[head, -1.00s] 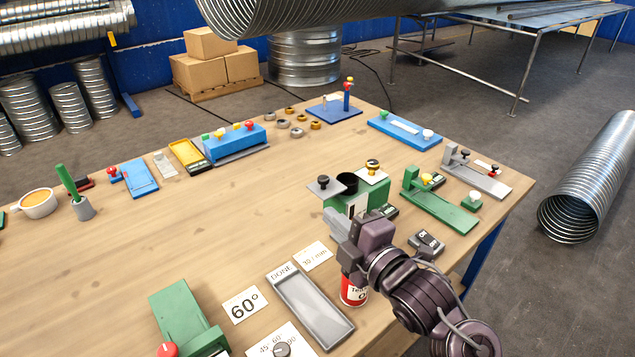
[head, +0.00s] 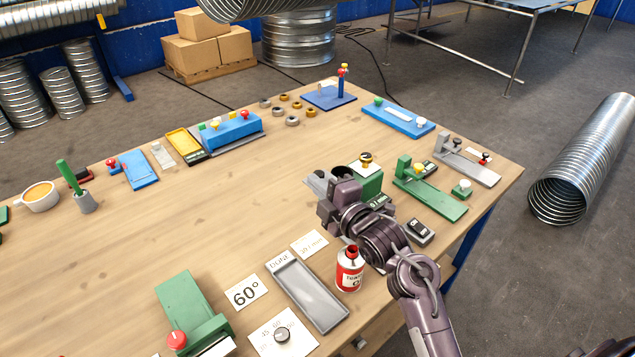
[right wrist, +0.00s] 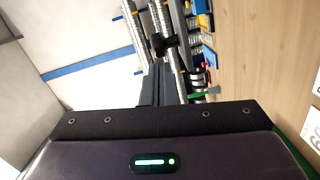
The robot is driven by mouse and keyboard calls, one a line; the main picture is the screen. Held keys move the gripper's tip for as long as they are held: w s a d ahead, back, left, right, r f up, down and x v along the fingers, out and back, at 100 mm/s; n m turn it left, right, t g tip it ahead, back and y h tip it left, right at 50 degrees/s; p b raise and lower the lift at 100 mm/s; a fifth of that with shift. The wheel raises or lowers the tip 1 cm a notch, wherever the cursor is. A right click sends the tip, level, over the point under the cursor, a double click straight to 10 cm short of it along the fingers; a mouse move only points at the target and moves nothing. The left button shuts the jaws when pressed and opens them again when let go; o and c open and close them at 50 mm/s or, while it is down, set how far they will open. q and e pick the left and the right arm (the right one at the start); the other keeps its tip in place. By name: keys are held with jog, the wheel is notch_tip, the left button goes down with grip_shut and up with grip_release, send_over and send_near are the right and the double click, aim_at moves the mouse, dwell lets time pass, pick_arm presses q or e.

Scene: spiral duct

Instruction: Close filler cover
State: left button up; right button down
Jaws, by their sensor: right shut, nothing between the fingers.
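The green box (head: 371,186) stands near the right part of the table, with a dark round opening (head: 342,170) on top. A light plate with a black and yellow knob (head: 366,160) sits at its right. My right gripper (head: 317,184) is shut and empty at the box's left side, where the other plate with the black knob was seen earlier. That plate is mostly or wholly hidden by the gripper in the head view. In the right wrist view a black knob (right wrist: 163,45) shows just past the fingertips (right wrist: 160,72); contact cannot be told. My left gripper is out of view.
A red and white can (head: 349,272) stands under my right forearm. A grey tray (head: 307,297) lies beside it. A green fixture (head: 430,197) and a small black device (head: 419,231) are to the right. The table's left middle is clear.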

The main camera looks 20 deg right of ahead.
jog(key=d, duration=0.2)
jog(key=w+d, duration=0.1)
jog(key=d, duration=0.1)
jog(key=w+d, duration=0.1)
jog(key=d, duration=0.1)
jog(key=shift+w+d+b, duration=0.15)
jog(key=shift+d+b, duration=0.2)
jog(key=shift+b, duration=0.05)
jog(key=shift+a+r, duration=0.1)
jog(key=shift+a, duration=0.05)
